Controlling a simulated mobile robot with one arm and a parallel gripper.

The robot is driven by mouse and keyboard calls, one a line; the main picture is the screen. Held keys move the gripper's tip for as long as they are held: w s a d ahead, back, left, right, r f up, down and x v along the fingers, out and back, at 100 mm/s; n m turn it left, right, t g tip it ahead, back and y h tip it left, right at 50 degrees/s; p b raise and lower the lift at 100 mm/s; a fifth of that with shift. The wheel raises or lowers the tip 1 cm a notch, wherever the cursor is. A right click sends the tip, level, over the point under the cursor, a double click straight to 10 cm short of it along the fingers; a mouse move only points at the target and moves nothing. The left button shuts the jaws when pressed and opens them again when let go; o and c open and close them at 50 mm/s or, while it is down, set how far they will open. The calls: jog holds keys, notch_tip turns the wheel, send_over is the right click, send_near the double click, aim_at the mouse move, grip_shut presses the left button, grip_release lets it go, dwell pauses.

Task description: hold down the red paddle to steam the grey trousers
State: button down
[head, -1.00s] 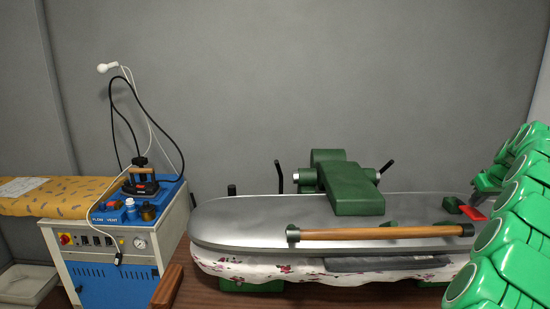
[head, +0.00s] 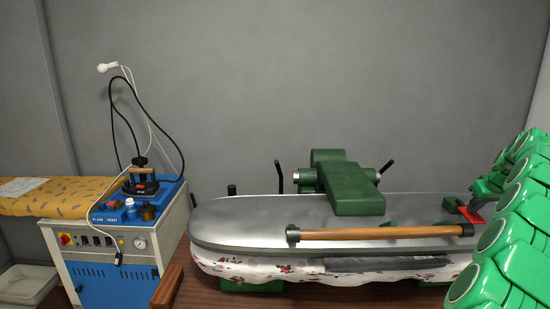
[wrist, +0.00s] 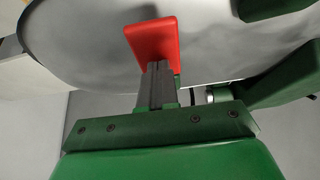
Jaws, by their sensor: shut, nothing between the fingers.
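The red paddle (head: 470,216) sits at the right end of the steam press's grey metal head (head: 260,222). In the wrist view the paddle (wrist: 152,40) lies directly ahead of my shut fingers. My gripper (wrist: 159,68) is empty, its fingertips overlapping the paddle's near edge; they look in contact, but how far the paddle is pressed is hard to tell. In the head view my gripper (head: 482,200) is at the paddle, partly hidden by my green arm. The grey trousers (head: 385,264) show as a dark strip between the lowered head and the flowered pad (head: 250,269).
A wooden handle bar (head: 375,233) runs along the press front. A green press arm (head: 352,190) stands over the head. At left are a blue and white steam unit (head: 110,262) with an iron (head: 140,184) and a yellow ironing board (head: 60,196). A grey wall stands behind.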

jog(key=shift+f, duration=0.8)
dwell(4.5)
jog(key=shift+r, duration=3.5)
